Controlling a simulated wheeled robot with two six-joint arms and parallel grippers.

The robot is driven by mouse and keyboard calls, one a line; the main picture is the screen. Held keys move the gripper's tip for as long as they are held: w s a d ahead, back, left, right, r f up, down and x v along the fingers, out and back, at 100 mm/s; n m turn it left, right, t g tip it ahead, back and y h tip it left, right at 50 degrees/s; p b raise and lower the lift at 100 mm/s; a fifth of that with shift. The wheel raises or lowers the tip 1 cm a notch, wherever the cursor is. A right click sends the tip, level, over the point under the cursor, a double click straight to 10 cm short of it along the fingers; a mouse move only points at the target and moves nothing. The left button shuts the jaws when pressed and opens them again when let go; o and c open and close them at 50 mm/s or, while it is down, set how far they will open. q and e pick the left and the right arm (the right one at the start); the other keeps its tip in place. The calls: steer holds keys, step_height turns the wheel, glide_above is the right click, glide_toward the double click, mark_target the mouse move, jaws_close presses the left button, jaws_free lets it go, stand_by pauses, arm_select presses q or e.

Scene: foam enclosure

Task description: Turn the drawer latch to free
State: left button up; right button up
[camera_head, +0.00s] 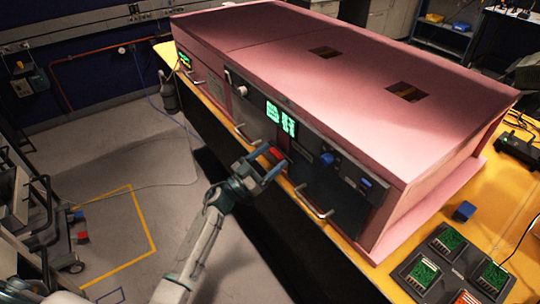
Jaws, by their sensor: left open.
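A pink enclosure (400,130) stands on a yellow bench, with dark drawer fronts along its near face. A small red part (277,153) on that face, possibly the drawer latch, is between or just beyond the fingertips of my left gripper (273,164). The gripper has blue fingers and is open. I cannot tell whether it touches the red part or which way that part is turned. A blue knob (327,158) and a blue part (366,183) are further right on the face. My right gripper is not in view.
Bar handles stick out from the front, one (314,203) to the right of my left gripper. A green lit display (281,118) is just above it. Circuit boards in a dark tray (452,266) and a blue block (464,211) lie on the bench (420,225) at right. Floor at left is open.

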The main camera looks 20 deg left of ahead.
arm_select(q)
steer(key=c, duration=1)
steer(key=shift+m, duration=0.4)
steer(key=m+g+h, duration=0.1)
steer(key=m, duration=0.2)
steer(key=shift+w+m+h+b, duration=0.1)
steer(key=shift+m+h+b, duration=0.2)
steer(key=shift+h+b, duration=0.1)
steer(key=m+g, duration=0.2)
steer(key=m, duration=0.2)
steer(key=m+g+h+b, duration=0.1)
steer(key=m+g, duration=0.1)
steer(key=m, duration=0.2)
steer(key=shift+a+m+g+h+b, duration=0.1)
steer(key=shift+m+g+h+b, duration=0.2)
steer(key=shift+m, duration=0.1)
steer(key=m+g+b, duration=0.1)
steer(key=m+g, duration=0.1)
steer(key=m, duration=0.3)
steer(key=shift+r, duration=0.1)
steer(key=shift+m+g+y+b, duration=0.5)
steer(key=shift+m+y, duration=0.3)
steer(key=shift+m, duration=1.3)
